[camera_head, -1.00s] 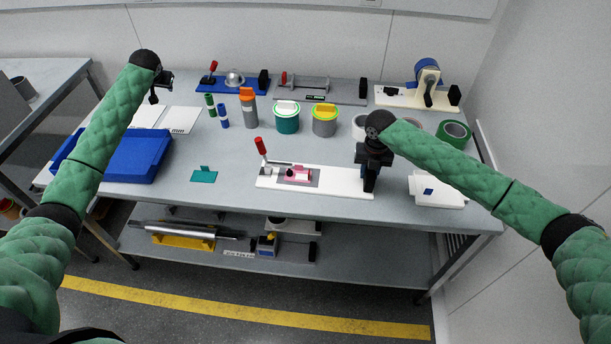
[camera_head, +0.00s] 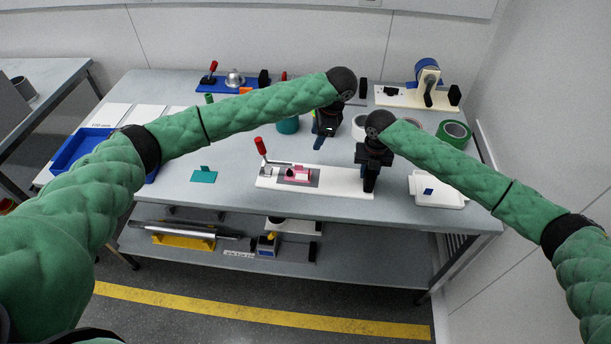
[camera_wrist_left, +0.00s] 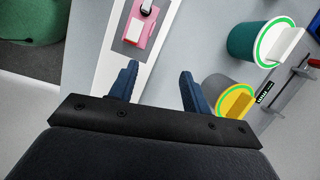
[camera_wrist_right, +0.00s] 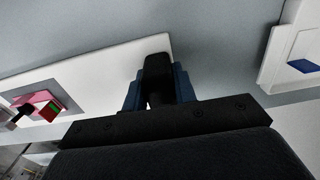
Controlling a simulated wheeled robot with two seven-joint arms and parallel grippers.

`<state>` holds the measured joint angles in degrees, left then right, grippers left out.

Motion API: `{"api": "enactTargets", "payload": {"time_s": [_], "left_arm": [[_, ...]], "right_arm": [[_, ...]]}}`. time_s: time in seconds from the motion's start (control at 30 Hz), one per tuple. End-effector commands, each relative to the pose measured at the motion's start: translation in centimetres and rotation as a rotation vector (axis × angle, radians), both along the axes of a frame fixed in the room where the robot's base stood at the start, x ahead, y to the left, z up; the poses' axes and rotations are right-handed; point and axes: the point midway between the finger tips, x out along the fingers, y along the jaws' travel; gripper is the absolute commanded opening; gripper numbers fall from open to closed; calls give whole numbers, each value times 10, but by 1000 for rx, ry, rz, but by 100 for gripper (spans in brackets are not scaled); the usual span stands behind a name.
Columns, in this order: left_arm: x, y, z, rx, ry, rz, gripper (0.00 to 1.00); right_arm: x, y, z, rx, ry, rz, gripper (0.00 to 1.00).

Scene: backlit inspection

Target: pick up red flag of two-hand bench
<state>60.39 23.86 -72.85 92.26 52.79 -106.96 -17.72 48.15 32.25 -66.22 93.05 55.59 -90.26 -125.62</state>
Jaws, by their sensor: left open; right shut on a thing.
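The two-hand bench is a white board (camera_head: 335,185) with a red-handled lever (camera_head: 260,146) at its left end. A pink block (camera_head: 290,176) sits on its grey plate. My right gripper (camera_head: 369,183) is shut on a black upright block (camera_wrist_right: 157,75) at the board's right end. My left gripper (camera_head: 320,140) is open and empty, above the table behind the board. The pink block also shows beyond its fingers in the left wrist view (camera_wrist_left: 139,32).
A teal canister (camera_wrist_left: 246,42) and a grey canister with yellow top (camera_wrist_left: 232,88) stand near my left gripper. A blue tray (camera_head: 78,150) is at left, a teal piece (camera_head: 203,175) left of the board. A white tray (camera_head: 440,198) is at right.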

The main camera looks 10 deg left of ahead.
Motion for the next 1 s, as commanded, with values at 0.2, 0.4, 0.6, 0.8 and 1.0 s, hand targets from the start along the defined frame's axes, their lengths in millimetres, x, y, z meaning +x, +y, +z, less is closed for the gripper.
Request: {"api": "enactTargets", "payload": {"time_s": [0.2,0.4,0.6,0.8,1.0], "left_arm": [[-37,-25,-3,104,96,-158,48],[-46,-25,-14,131,122,-193,48],[-46,-13,-43,130,122,-193,48],[-46,-4,-64,129,121,-192,48],[-46,-1,-71,129,120,-193,48]], "right_arm": [[-1,-1,-3,-2,2,0,0],[-1,-1,-3,-2,2,0,0],[-1,-1,-2,-2,2,-1,0],[-1,-1,-2,-2,2,-1,0],[-1,-1,-2,-2,2,-1,0]]}}
